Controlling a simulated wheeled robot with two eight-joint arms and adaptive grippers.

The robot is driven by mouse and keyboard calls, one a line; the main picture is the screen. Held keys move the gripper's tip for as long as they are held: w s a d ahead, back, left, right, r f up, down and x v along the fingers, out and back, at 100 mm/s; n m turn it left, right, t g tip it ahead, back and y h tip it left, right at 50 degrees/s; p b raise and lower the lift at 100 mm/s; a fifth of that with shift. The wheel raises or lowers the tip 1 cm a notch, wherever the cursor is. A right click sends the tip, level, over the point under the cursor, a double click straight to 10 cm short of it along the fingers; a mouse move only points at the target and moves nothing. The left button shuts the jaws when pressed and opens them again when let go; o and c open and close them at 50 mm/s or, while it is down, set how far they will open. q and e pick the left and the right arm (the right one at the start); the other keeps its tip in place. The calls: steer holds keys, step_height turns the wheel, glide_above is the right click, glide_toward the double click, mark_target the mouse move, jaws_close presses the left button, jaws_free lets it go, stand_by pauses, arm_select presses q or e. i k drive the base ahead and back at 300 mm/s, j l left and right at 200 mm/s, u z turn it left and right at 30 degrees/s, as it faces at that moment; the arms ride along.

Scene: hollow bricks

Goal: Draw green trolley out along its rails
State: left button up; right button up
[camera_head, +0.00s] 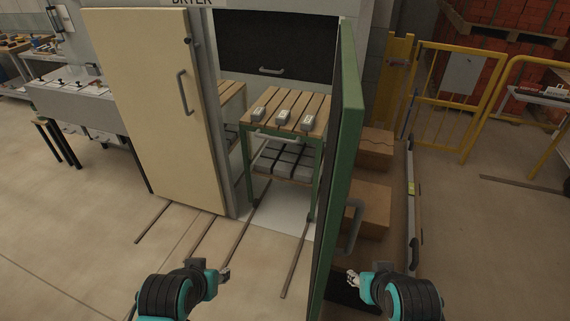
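The green trolley (316,166) stands inside the dryer's right bay, behind the open green door. Its slatted wooden top (292,97) carries a few small grey blocks (284,115). Grey hollow bricks (283,160) lie on its lower shelf. Rails (296,262) run along the floor from the bay towards me. My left gripper (226,274) is low in front of the bay, well apart from the trolley. My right gripper (352,276) is right of the green door's edge. Both look empty; their fingers are small in view.
The green door (340,160), with a grey handle (352,226), stands open towards me between my grippers. Cardboard boxes (362,205) stand right of the green door. The floor around the rails is clear.

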mark_target(293, 160)
steer(key=j+z, duration=0.1)
steer(key=j, duration=0.3)
steer(key=i+j+u, duration=0.25)
steer(key=j, duration=0.15)
steer(key=i+j+u, duration=0.35)
steer(key=i+j, duration=0.2)
steer(key=i+z, duration=0.2)
steer(key=z, duration=0.15)
steer(key=i+z, duration=0.15)
steer(key=z, duration=0.2)
steer(key=i+j+z, duration=0.15)
steer(key=z, duration=0.2)
steer(key=i+j+z, duration=0.1)
steer(key=i+z, duration=0.2)
steer(key=i+j+z, duration=0.25)
steer(key=i+l, duration=0.05)
steer(key=i, duration=0.05)
